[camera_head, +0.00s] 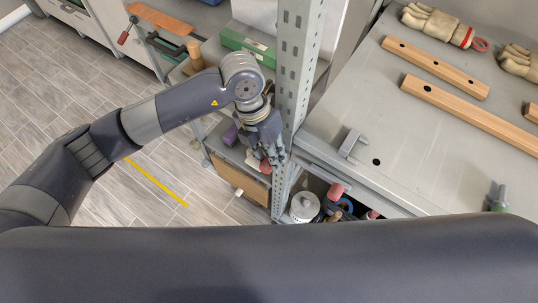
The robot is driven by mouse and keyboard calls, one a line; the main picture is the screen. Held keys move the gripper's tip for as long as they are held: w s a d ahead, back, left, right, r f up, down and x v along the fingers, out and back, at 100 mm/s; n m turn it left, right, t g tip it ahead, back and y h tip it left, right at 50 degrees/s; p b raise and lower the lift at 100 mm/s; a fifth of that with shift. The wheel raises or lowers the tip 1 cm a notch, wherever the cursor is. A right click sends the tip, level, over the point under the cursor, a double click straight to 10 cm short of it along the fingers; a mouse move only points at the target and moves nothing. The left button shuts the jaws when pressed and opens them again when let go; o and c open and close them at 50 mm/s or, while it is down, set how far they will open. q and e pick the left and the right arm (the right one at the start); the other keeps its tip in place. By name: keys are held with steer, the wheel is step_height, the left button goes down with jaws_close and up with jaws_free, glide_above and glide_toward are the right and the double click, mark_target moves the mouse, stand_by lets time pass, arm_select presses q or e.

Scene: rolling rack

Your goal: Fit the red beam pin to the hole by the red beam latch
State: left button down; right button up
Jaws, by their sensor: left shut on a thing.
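My left arm reaches in from the left. Its gripper (268,158) is shut beside the perforated grey rack post (292,80). A small red piece (265,167) shows at its fingertips. It looks like the held red pin, but the fingers hide most of it. I cannot make out the hole or the red beam latch there, nor whether the pin touches the post. My right gripper is not in view.
The grey worktop (420,160) at right carries drilled wooden beams (435,68), gloves (436,24) and a grey bracket (351,143). A white canister (304,207) and a red-topped item (336,190) stand below. A green box (247,45) lies behind the arm.

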arm_select(q)
steer(key=shift+w+d+b, duration=0.3)
steer(key=shift+w+d, duration=0.1)
steer(key=shift+w, duration=0.15)
steer(key=c, duration=1.2)
jaws_free()
steer(key=shift+c, duration=0.2)
steer(key=v, duration=1.2)
